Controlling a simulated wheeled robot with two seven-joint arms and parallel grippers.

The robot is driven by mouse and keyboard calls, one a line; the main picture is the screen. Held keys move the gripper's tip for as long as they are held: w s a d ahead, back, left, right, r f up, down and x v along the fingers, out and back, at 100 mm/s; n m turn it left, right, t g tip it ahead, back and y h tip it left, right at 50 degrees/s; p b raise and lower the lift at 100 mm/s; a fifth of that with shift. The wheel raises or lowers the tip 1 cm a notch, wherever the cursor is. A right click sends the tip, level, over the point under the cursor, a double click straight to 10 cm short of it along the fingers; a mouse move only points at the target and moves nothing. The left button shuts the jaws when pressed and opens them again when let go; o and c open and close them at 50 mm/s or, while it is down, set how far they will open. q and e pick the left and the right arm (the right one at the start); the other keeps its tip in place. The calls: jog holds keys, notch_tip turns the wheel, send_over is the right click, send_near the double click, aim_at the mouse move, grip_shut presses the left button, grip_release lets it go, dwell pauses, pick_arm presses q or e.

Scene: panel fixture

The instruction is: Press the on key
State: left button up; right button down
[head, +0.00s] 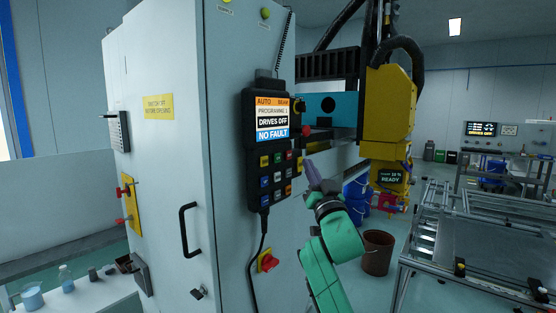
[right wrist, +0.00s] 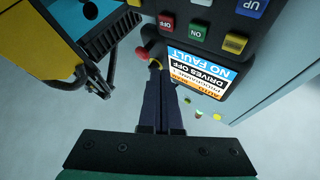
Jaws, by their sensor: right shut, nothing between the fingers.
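A black hand-held control pendant (head: 249,170) hangs on the side of the pale cabinet. Its screen (head: 272,118) reads DRIVES OFF and NO FAULT. Below the screen is a grid of coloured keys. The green key (head: 277,160), apparently the on key, is in the top row between a yellow and a red key. The right wrist view shows the pendant upside down, with the green key (right wrist: 197,31) beside the red key (right wrist: 166,22). My right gripper (head: 311,163) is shut and empty, right of the pendant and apart from the keys. My left gripper is out of view.
A red mushroom button (right wrist: 142,53) projects from the pendant's side near my right fingertips. A yellow machine head (head: 390,110) stands to the right. A cable (head: 258,250) hangs below the pendant. The cabinet has a black handle (head: 184,230) and a red-and-yellow switch (head: 268,262).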

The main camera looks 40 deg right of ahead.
aim_at(281, 155)
jog(key=w+a+b, duration=0.1)
jog(key=w+a, duration=0.1)
jog(key=w, duration=0.4)
jog(key=shift+w, duration=0.2)
jog(key=shift+w, duration=0.1)
dwell(1.7)
jog(key=shift+w, duration=0.3)
jog(key=shift+w+a, duration=0.15)
jog(key=shift+w, duration=0.2)
dwell(0.7)
jog(key=shift+s, duration=0.1)
jog(key=shift+s+d, duration=0.2)
jog(key=shift+s, duration=0.5)
